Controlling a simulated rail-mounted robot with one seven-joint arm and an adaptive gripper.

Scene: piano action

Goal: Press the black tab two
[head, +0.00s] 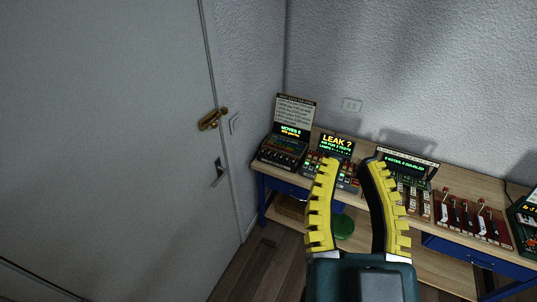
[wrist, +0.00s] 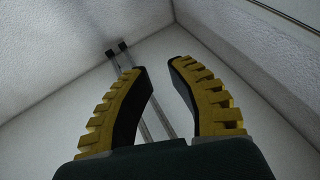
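My gripper (head: 350,165) is in front of the bench in the head view, with its yellow-toothed fingers apart and nothing between them. It also shows in the wrist view (wrist: 157,68), open and empty, against bare walls and ceiling. Behind the right finger stands a device with a green-lit sign (head: 408,164) and a row of pale and reddish upright parts (head: 413,198). The finger hides its left part. I cannot pick out a black tab two; the parts are too small to tell apart.
The wooden bench (head: 455,182) also carries a dark console reading "MOVES" (head: 287,140), a "LEAK ?" panel (head: 335,146) and a red board with levers (head: 470,217). A green round seat (head: 342,226) is below. A grey door (head: 110,130) with a brass latch (head: 212,119) fills the left.

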